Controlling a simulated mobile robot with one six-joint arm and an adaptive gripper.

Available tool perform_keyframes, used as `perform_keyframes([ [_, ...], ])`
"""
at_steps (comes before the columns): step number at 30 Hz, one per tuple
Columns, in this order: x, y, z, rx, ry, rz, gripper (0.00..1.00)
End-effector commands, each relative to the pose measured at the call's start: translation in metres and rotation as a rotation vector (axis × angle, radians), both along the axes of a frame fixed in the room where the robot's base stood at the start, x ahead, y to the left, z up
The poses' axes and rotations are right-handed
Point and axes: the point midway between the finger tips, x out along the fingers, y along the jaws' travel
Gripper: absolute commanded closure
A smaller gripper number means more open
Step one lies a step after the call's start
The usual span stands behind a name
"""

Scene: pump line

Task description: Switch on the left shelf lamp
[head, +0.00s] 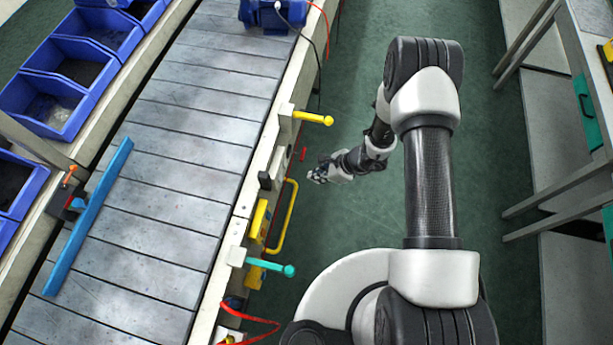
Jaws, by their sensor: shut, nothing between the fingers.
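I cannot make out a shelf lamp or its switch in the head view. My gripper (318,176) is small and far below in this view, at the end of my arm, over the green floor just right of the conveyor's side. It is shut and holds nothing. A small red part (303,154) shows just above it in the picture; I cannot tell whether it belongs to the conveyor side.
A grey slatted conveyor (190,130) runs along the left, with a blue bar (90,215) on it. A yellow lever (312,117), a teal lever (270,268) and a yellow handle (289,215) project from its side. Blue bins (62,110) stand left. A bench (575,60) stands right.

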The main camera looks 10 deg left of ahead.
Motion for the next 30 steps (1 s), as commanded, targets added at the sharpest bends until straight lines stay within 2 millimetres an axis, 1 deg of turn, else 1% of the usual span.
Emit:
perform_keyframes([
  [1,-0.001,0.005,-0.009,0.000,0.001,0.003,1.00],
  [9,0.001,0.036,-0.057,0.000,0.002,0.005,1.00],
  [13,0.003,0.051,-0.079,0.000,0.001,0.003,1.00],
  [15,0.004,0.064,-0.079,0.001,-0.002,0.007,1.00],
  [18,0.006,0.076,-0.080,0.001,-0.002,0.005,1.00],
  [21,0.006,0.084,-0.082,0.000,0.000,0.002,1.00],
  [24,0.006,0.088,-0.082,0.000,0.000,0.001,1.00],
  [30,0.006,0.089,-0.082,0.000,0.000,0.000,1.00],
])
